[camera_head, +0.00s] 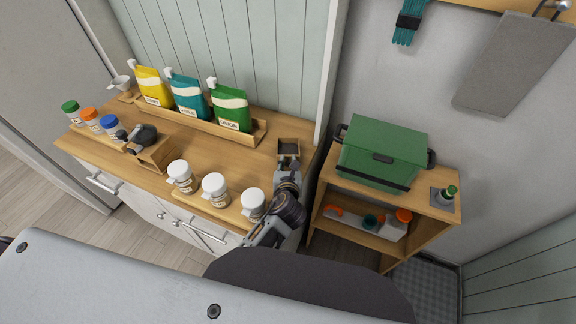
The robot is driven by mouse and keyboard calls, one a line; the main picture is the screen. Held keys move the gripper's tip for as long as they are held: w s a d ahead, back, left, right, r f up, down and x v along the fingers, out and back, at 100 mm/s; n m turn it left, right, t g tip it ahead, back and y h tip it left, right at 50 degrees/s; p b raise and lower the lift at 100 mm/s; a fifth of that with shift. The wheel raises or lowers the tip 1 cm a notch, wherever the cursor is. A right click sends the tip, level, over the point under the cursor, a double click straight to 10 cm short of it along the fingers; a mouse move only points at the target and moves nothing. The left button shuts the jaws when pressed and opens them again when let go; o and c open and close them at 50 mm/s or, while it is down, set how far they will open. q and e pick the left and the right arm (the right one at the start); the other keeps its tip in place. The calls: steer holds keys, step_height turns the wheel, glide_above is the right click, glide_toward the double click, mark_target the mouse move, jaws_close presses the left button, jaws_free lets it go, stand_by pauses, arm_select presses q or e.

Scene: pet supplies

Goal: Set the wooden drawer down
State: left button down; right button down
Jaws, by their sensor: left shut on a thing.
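The wooden drawer (289,143) is a small open-topped box with a dark inside, over the right end of the wooden counter (240,160). My left gripper (288,164) is shut on its near side, and my wrist hides part of that side. I cannot tell whether the drawer touches the counter or hangs just above it. My right gripper is not in view.
A wooden box with a dark grinder-like top (156,153) stands on the counter. Several white-lidded jars line the front edge, one (253,202) close to my arm. Pouches stand in a wooden rack (255,135) behind. A green bin (385,150) sits on the shelf unit at right.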

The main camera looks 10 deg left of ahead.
arm_select(q)
steer(key=shift+f, duration=0.5)
stand_by(0.8)
steer(key=shift+s+f, duration=0.35)
steer(key=shift+f, duration=0.55)
stand_by(0.4)
steer(key=c, duration=1.2)
jaws_free()
steer(key=shift+a, duration=0.1)
steer(key=shift+s+d+r, duration=0.15)
steer(key=shift+s+d, duration=0.05)
steer(key=shift+s, duration=0.2)
steer(key=v, duration=0.2)
steer(key=r+v, duration=0.1)
steer(key=v, duration=0.2)
steer(key=shift+w+r, duration=0.1)
steer(key=shift+s+d+r, duration=0.1)
steer(key=shift+s+r, duration=0.35)
steer(key=shift+s, duration=0.05)
